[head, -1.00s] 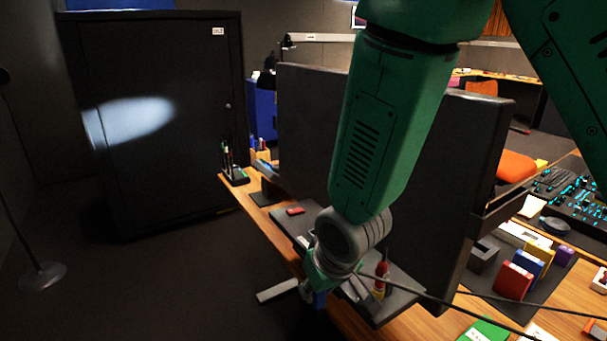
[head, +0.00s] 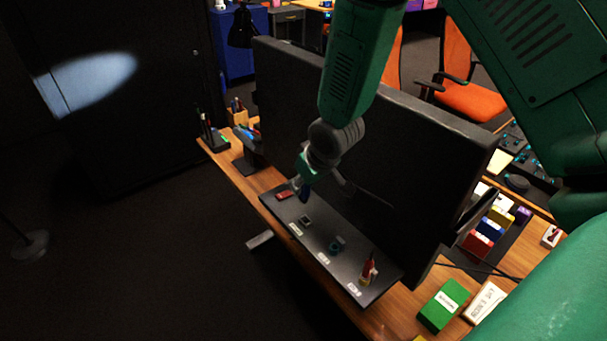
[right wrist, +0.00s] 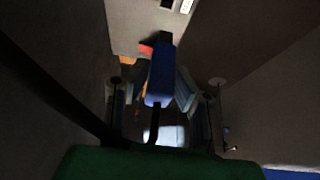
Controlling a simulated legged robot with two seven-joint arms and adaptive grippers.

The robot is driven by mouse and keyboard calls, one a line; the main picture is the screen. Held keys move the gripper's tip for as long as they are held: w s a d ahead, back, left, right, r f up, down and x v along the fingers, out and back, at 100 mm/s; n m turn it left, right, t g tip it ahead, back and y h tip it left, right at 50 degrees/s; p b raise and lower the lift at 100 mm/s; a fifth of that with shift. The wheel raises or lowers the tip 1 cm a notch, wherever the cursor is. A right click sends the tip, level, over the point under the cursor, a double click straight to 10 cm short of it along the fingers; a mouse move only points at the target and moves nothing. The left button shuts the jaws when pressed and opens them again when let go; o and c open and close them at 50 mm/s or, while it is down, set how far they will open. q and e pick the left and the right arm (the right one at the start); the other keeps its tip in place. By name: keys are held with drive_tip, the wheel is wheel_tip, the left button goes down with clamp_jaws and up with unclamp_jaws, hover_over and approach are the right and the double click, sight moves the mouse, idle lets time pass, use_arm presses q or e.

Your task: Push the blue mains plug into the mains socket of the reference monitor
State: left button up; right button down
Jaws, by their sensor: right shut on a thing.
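My right gripper (head: 302,184) is shut on the blue mains plug (head: 305,194), above the far left end of the dark connector panel (head: 322,262) at the monitor's foot. In the right wrist view the blue plug (right wrist: 160,78) sits between the fingers (right wrist: 163,98), with a dark lead behind it. The plug looks apart from the panel, though its tip is hard to judge. The panel carries a pale-rimmed socket (head: 305,221), a teal round connector (head: 337,244) and a red and yellow plug (head: 367,270). The labels are too small to read. My left gripper is out of view.
The big dark monitor (head: 390,150) stands right behind the panel and close to my right arm. A small red item (head: 284,194) lies at the panel's far end. A pen holder (head: 213,138) and a green box (head: 444,304) stand on the wooden desk.

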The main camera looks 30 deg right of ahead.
sight(307, 201)
drive_tip(key=shift+s, duration=0.15)
drive_tip(key=shift+d, duration=0.1)
drive_tip(key=shift+d, duration=0.1)
drive_tip(key=shift+d+f+b, duration=0.1)
drive_tip(key=shift+f+b, duration=0.2)
drive_tip(key=shift+f, duration=0.35)
drive_tip(key=shift+a+f+b, duration=0.15)
drive_tip(key=shift+f+b, duration=0.55)
drive_tip(key=shift+f, duration=0.35)
drive_tip(key=shift+a+f+b, duration=0.1)
drive_tip(key=shift+f+b, duration=0.6)
drive_tip(key=shift+f, duration=0.5)
drive_tip(key=shift+d, duration=0.1)
drive_tip(key=shift+s, duration=0.1)
